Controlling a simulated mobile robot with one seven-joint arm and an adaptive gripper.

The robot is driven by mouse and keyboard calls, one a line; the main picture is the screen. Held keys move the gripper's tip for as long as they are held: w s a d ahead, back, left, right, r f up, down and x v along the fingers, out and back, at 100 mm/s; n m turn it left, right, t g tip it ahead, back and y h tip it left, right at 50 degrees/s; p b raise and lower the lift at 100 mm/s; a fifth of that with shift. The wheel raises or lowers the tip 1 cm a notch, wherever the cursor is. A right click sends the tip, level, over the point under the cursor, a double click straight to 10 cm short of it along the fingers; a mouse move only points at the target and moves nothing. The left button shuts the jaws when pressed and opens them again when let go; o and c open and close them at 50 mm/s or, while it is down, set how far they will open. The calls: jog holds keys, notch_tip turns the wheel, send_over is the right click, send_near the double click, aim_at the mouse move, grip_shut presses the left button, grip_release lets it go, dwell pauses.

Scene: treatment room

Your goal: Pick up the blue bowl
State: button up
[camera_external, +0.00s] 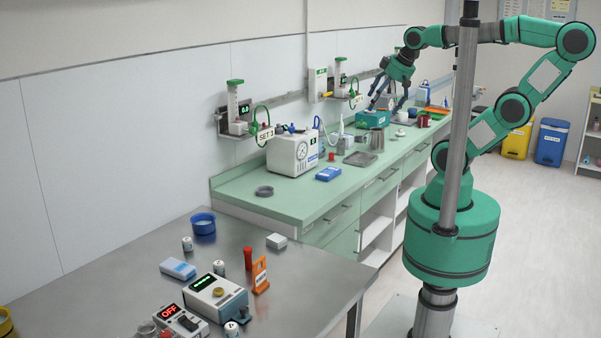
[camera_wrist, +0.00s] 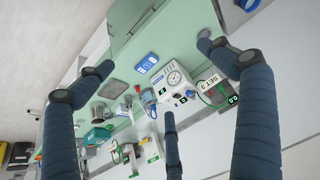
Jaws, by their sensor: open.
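The blue bowl (camera_external: 203,223) stands on the back of the grey metal table in the external view, near the wall. My gripper (camera_external: 388,92) is far from it, raised over the far part of the green counter, with its fingers spread and empty. In the wrist view my gripper (camera_wrist: 150,85) shows its dark fingers wide apart, with the counter and its equipment below.
The metal table (camera_external: 130,270) also holds a blue-white box (camera_external: 178,268), small bottles and devices. The green counter (camera_external: 300,195) carries a white gauge device (camera_external: 292,154), a blue pack (camera_external: 328,174) and a metal tray (camera_external: 360,158). A grey pole (camera_external: 463,120) stands before my arm.

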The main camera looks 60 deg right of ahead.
jog(key=w+a+r+g+b, duration=0.1)
jog(key=w+a+r, duration=0.15)
jog(key=w, duration=0.55)
jog(key=w+a+r, duration=0.1)
jog(key=w+a, duration=0.3)
jog(key=w, duration=0.5)
jog(key=w+a+f+n+g+b, duration=0.1)
jog(key=w+a+f, duration=0.1)
jog(key=w+a, duration=0.45)
jog(key=w+a+f+g, duration=0.15)
jog(key=w+a, duration=0.25)
jog(key=w, duration=0.5)
jog(key=w+a+f+b, duration=0.1)
jog(key=w+a+f, duration=1.2)
jog(key=a, duration=0.1)
jog(key=w+a+f+g, duration=0.1)
jog(key=w+a+f, duration=0.1)
jog(key=a+f, duration=0.5)
jog(key=w+a+f+n+g+b, duration=0.1)
jog(key=w+a+f, duration=0.2)
jog(key=a+f, duration=0.4)
notch_tip(320, 180, down, 4)
jog(key=shift+f, duration=0.15)
jog(key=shift+a, duration=0.1)
